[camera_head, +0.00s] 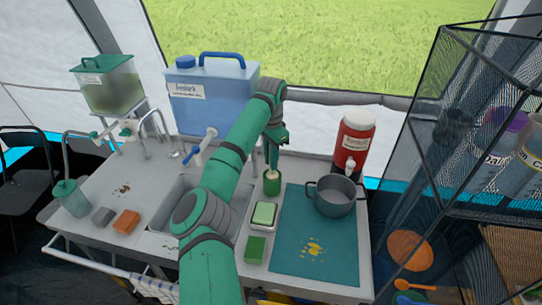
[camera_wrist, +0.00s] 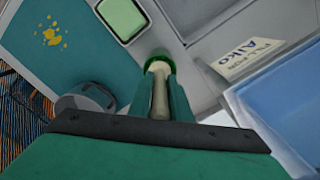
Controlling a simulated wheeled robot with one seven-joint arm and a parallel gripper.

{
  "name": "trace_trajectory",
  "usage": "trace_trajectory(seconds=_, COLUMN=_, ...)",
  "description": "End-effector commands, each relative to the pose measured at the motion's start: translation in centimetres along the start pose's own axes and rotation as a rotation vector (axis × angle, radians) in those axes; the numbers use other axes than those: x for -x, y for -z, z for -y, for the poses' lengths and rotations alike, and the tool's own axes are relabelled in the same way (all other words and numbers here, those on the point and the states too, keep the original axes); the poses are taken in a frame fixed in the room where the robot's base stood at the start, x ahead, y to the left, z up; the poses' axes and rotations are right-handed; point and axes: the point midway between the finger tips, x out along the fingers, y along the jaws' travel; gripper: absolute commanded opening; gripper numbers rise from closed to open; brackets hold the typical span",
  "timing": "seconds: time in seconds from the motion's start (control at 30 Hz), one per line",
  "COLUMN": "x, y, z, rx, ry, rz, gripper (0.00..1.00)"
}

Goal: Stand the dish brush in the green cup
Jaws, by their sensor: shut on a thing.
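The green cup (camera_head: 271,186) stands upright on the counter between the sink and the teal mat. My gripper (camera_head: 272,147) is above it, pointing down, shut on the dish brush (camera_head: 271,163). The brush is pale and about upright, and its lower end meets the cup's mouth in the head view. In the wrist view, the brush (camera_wrist: 159,88) runs between my fingers, and the green cup (camera_wrist: 157,56) shows around its far end. How deep the brush end sits in the cup is hidden. The brush's upper part is hidden by my gripper.
A soap dish (camera_head: 263,215) and a green sponge (camera_head: 255,249) lie just in front of the cup. A grey pot (camera_head: 335,196) stands on the teal mat (camera_head: 300,262) at right. The blue water container (camera_head: 215,95) and red jug (camera_head: 354,142) stand behind. The sink (camera_head: 178,207) is left.

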Motion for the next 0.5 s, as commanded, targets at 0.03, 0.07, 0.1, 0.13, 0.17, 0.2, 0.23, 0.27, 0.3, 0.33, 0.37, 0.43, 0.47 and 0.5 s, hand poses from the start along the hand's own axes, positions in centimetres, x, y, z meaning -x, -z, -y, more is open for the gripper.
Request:
trace_trajectory(seconds=0.03, x=-0.19, y=0.02, z=-0.01, rx=0.000, ry=0.000, rz=0.000, gripper=0.00)
trace_trajectory(seconds=0.07, x=-0.28, y=0.02, z=-0.01, rx=0.000, ry=0.000, rz=0.000, gripper=0.00)
trace_trajectory(seconds=0.1, x=-0.37, y=0.02, z=-0.01, rx=0.000, ry=0.000, rz=0.000, gripper=0.00)
trace_trajectory(seconds=0.13, x=-0.43, y=0.02, z=-0.01, rx=0.000, ry=0.000, rz=-0.001, gripper=0.00)
trace_trajectory(seconds=0.17, x=-0.48, y=0.03, z=-0.01, rx=0.000, ry=0.000, rz=-0.001, gripper=0.00)
trace_trajectory(seconds=0.2, x=-0.52, y=0.03, z=-0.01, rx=0.000, ry=0.000, rz=-0.001, gripper=0.00)
trace_trajectory(seconds=0.23, x=-0.54, y=0.03, z=-0.01, rx=0.000, ry=0.000, rz=-0.001, gripper=0.00)
trace_trajectory(seconds=0.27, x=-0.56, y=0.03, z=-0.01, rx=0.000, ry=0.000, rz=-0.001, gripper=0.00)
trace_trajectory(seconds=0.3, x=-0.57, y=0.03, z=-0.01, rx=0.000, ry=0.000, rz=-0.001, gripper=0.00)
trace_trajectory(seconds=0.33, x=-0.57, y=0.03, z=-0.01, rx=0.000, ry=0.000, rz=-0.001, gripper=0.00)
trace_trajectory(seconds=0.37, x=-0.57, y=0.03, z=-0.01, rx=0.000, ry=0.000, rz=-0.001, gripper=0.00)
trace_trajectory(seconds=0.43, x=-0.56, y=0.03, z=-0.01, rx=0.000, ry=0.000, rz=-0.001, gripper=0.00)
trace_trajectory(seconds=0.47, x=-0.56, y=0.03, z=-0.01, rx=0.000, ry=0.000, rz=-0.001, gripper=0.00)
trace_trajectory(seconds=0.5, x=-0.56, y=0.03, z=-0.01, rx=0.000, ry=0.000, rz=-0.001, gripper=0.20)
